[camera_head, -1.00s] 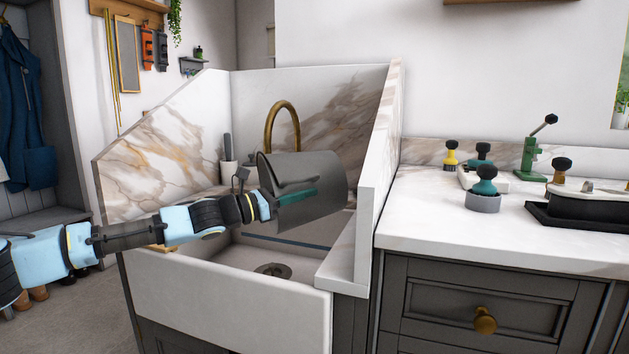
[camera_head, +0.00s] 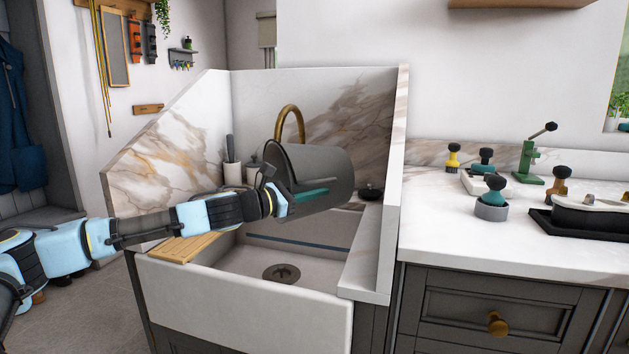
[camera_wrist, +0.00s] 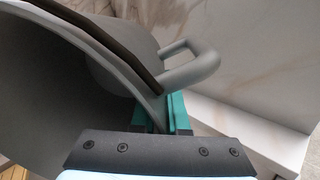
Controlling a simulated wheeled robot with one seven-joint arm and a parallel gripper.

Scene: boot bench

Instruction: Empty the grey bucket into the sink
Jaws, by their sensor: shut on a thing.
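The grey bucket (camera_head: 325,168) is held on its side over the white sink (camera_head: 240,305), its rim end to the left and its base to the right. It is well above the drain (camera_head: 282,273). My gripper (camera_head: 305,194) is at the bucket's near side, and its teal fingers are shut on it. In the wrist view the bucket (camera_wrist: 50,90) fills the left, with a grey handle (camera_wrist: 195,65) beside the teal fingertips (camera_wrist: 160,112). The inside is mostly hidden, and I cannot tell whether anything is in it. No falling contents show.
A brass tap (camera_head: 290,112) rises behind the bucket. Marble splash walls (camera_head: 165,150) flank the sink. A slatted wooden board (camera_head: 185,247) lies on its left rim. The right-hand counter (camera_head: 440,225) holds coffee tools and a black tray (camera_head: 580,222).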

